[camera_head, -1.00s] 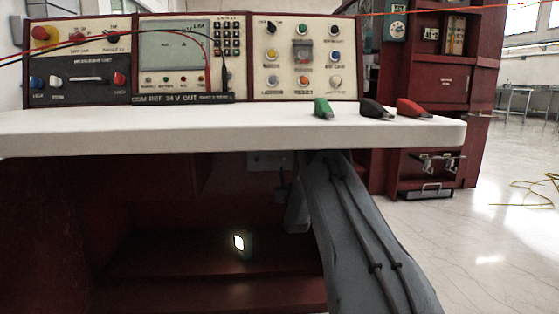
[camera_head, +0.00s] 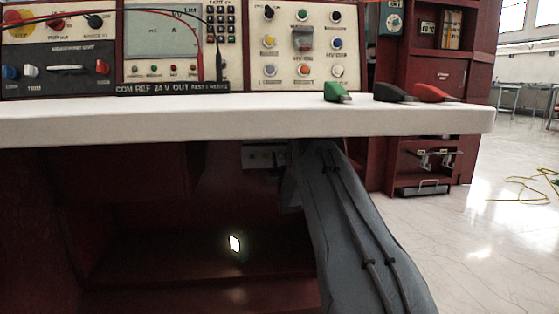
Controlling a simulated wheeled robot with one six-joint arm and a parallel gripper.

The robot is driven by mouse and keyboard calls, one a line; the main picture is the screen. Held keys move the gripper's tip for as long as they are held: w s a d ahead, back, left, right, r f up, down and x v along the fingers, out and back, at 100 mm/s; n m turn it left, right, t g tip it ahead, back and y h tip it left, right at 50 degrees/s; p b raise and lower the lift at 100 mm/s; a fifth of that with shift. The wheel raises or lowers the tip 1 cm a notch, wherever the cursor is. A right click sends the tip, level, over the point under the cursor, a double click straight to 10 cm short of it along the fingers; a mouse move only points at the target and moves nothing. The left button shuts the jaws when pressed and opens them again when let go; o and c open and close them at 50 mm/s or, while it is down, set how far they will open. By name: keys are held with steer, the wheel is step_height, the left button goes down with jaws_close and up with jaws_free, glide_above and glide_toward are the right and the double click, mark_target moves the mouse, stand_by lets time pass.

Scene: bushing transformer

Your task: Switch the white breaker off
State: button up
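A small pale box (camera_head: 262,155) is fixed high under the worktop, at the back of the dark recess. Its details are too small and dark to tell whether it carries the white breaker or how a switch on it is set. My grey arm (camera_head: 355,235) rises from the lower right and reaches under the worktop, just right of this box. A grey part of it hangs beside the box. My gripper's fingers cannot be made out; the arm and the shadow hide that area.
The white worktop (camera_head: 230,121) overhangs the recess. On it stand instrument panels (camera_head: 180,50) and green (camera_head: 338,92), black (camera_head: 390,92) and red (camera_head: 432,93) clips. A bright white patch (camera_head: 234,243) glows low in the recess. A dark red cabinet (camera_head: 435,75) stands behind right; open floor lies right.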

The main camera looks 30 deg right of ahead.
steer(key=shift+d, duration=0.1)
steer(key=shift+s+d, duration=0.1)
jaws_close()
